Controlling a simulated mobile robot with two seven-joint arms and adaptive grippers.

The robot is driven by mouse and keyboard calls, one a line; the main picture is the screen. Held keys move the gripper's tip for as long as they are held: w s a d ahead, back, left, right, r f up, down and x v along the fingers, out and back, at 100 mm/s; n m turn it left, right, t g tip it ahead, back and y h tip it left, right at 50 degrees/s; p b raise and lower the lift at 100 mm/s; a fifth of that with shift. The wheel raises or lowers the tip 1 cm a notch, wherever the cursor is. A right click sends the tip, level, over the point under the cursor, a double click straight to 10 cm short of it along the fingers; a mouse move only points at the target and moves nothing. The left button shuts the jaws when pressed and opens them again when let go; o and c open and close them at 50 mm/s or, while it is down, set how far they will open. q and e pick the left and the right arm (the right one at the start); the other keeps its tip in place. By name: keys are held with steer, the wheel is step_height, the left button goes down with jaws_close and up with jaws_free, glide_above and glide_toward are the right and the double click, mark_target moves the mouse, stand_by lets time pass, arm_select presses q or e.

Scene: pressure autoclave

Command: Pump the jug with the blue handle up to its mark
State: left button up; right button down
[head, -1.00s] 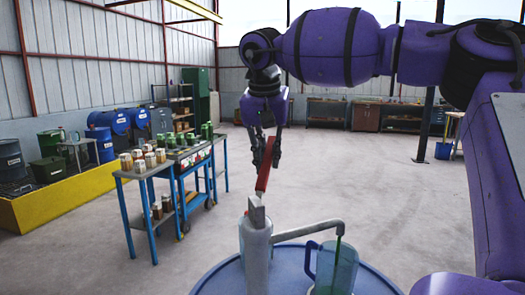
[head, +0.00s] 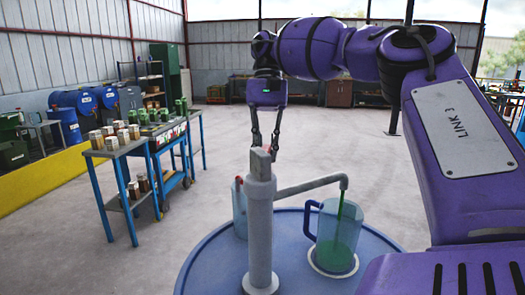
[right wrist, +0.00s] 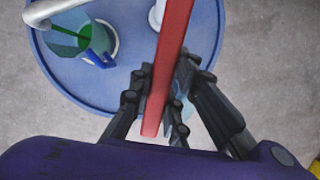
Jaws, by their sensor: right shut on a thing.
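The jug with the blue handle (head: 336,235) stands upright on the blue drum (head: 205,275), under the pump spout (head: 310,185). A green stream runs from the spout into it, and green liquid fills its lower part. I cannot make out its mark. The jug also shows in the right wrist view (right wrist: 70,42). The grey pump (head: 260,230) stands on the drum. My right gripper (head: 264,145) is shut on the red pump handle (right wrist: 174,50), which is mostly hidden behind the pump head in the head view. My left gripper is not in view.
A second clear jug (head: 239,222) stands on the drum behind the pump, partly hidden. A blue table (head: 112,152) with several cans and a blue cart stand at the left. A yellow bund (head: 40,180) lies beyond.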

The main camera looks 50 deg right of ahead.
steer(key=shift+f, duration=0.5)
steer(key=shift+a+g+y+b, duration=0.1)
steer(key=shift+g+y+b, duration=0.2)
steer(key=shift+b, duration=0.05)
steer(key=shift+s, duration=0.1)
steer(key=c, duration=1.6)
jaws_free()
steer(key=shift+c, duration=0.2)
